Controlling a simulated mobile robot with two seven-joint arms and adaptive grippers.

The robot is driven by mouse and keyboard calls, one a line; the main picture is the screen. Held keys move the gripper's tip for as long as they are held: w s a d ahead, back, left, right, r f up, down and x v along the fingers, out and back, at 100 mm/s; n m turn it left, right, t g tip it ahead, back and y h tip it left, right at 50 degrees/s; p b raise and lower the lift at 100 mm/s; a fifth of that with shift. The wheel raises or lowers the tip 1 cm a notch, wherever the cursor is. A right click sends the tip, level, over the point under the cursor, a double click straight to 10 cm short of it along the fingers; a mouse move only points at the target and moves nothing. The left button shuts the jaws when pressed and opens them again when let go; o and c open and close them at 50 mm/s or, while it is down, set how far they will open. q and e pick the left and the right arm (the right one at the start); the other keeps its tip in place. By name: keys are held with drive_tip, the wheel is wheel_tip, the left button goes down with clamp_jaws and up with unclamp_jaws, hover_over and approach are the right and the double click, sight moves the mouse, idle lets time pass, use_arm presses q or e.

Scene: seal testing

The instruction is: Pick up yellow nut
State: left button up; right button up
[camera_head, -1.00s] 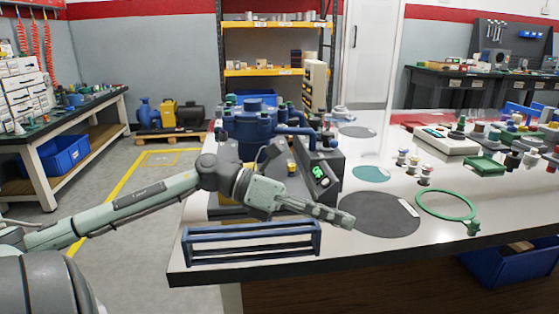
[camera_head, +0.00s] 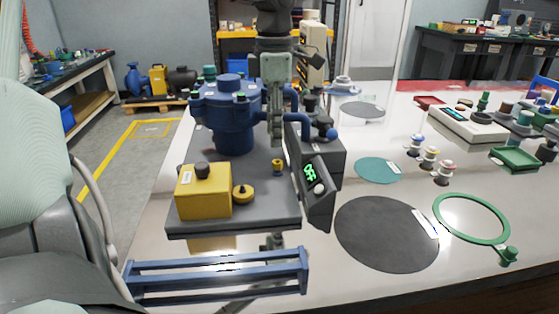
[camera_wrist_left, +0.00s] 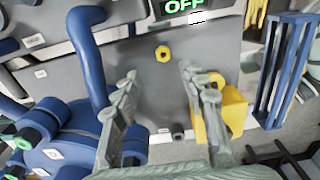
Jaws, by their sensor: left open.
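The yellow nut (camera_head: 277,167) is small and stands on the grey base plate of the test rig, between the yellow block and the display box. In the left wrist view the nut (camera_wrist_left: 162,53) shows as a yellow hexagon from above, its centre dark. My left gripper (camera_head: 277,143) points down above the nut, apart from it. In the left wrist view its fingers (camera_wrist_left: 158,72) are spread with nothing between them, and the nut lies just beyond the tips. My right gripper is not in view.
A yellow block (camera_head: 204,190) with a round yellow knob (camera_head: 243,192) stands left of the nut. The blue vessel (camera_head: 236,118) is behind, the display box (camera_head: 316,188) to the right. A blue rack (camera_head: 218,277) lies in front.

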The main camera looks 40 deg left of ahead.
sight(277, 164)
use_arm(q)
drive_tip(key=f, duration=0.6)
drive_tip(key=shift+d+f, duration=0.15)
drive_tip(key=shift+d, duration=0.2)
drive_tip(key=shift+c, duration=0.3)
clamp_jaws()
